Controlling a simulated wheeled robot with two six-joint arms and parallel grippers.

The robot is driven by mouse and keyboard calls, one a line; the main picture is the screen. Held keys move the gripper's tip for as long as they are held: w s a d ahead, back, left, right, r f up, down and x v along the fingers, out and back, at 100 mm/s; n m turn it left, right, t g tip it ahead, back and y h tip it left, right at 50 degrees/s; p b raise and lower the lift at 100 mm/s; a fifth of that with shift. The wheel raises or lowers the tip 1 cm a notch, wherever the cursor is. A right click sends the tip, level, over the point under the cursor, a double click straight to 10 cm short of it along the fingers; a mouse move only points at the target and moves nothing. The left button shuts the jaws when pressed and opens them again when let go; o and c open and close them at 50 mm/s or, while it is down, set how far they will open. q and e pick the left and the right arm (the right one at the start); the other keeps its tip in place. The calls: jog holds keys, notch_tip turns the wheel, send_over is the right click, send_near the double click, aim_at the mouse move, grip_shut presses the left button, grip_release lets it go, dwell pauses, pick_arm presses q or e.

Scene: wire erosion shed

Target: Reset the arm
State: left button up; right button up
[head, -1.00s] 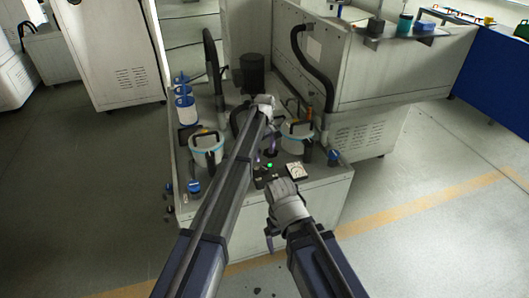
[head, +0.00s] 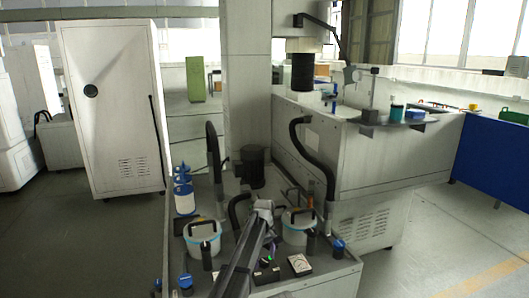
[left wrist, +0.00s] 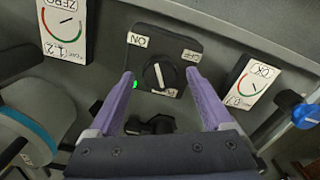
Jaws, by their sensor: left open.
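My left arm comes up from the bottom of the head view. Its gripper (head: 268,248) hangs, partly hidden, over the front of the white machine's panel (head: 318,285). In the left wrist view the gripper (left wrist: 158,77) is open, its two purple fingers on either side of and below a black rotary switch (left wrist: 158,72) with a white pointer line. The plate around the switch carries labels, one reading ON. Nothing is between the fingers. A green light (left wrist: 134,84) glows by the left fingertip. My right gripper is not in view.
White dial gauges flank the switch, the left one (left wrist: 64,28) and the right one (left wrist: 250,82). A blue-handled valve (left wrist: 303,112) is at right. Two lidded pots, left (head: 202,240) and right (head: 298,228), and black hoses (head: 318,160) crowd the panel. Open floor (head: 440,250) lies to the right.

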pick_arm(q)
jog(key=shift+f, duration=0.3)
jog(key=shift+r, duration=0.1)
notch_tip(320, 180, up, 8)
jog(key=p, duration=0.8)
jog(key=shift+r, duration=0.2)
notch_tip(320, 180, down, 9)
jog(key=b, duration=0.8)
jog(key=shift+f+b, duration=0.1)
jog(key=shift+b, duration=0.25)
jog(key=shift+r+m+p, duration=0.3)
jog(key=shift+r+m, duration=0.05)
jog(key=shift+m, duration=0.15)
jog(key=m, duration=0.5)
jog(key=shift+m, duration=0.4)
jog(key=m, duration=0.5)
jog(key=shift+r+p, duration=0.3)
